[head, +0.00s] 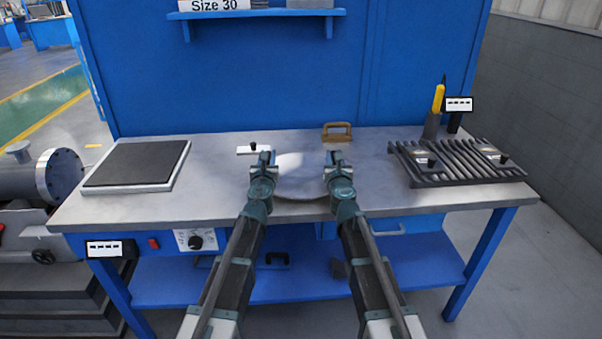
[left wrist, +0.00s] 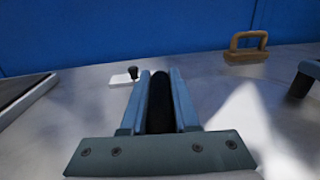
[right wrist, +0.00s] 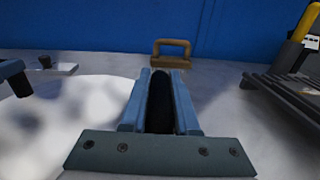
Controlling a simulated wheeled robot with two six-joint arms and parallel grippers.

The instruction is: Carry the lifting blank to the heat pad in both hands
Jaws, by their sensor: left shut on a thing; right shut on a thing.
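The lifting blank (head: 302,180) looks like a pale round disc at the middle of the bench, between my two grippers. My left gripper (head: 264,160) is shut on a dark grip at its left side; the dark piece (left wrist: 160,103) shows between the jaws in the left wrist view. My right gripper (head: 336,160) is shut on a matching dark piece (right wrist: 160,103) at its right side. I cannot tell whether the disc touches the bench. The heat pad (head: 137,163), a dark square in a pale frame, lies flat and empty at the bench's left end.
A white plate with a black knob (head: 254,149) lies behind my left gripper. A brown handled block (head: 337,131) stands at the back. A slatted rack (head: 450,172) holding small knobbed pieces and a yellow-handled tool (head: 437,100) are at the right. Bare bench (head: 205,190) separates pad and disc.

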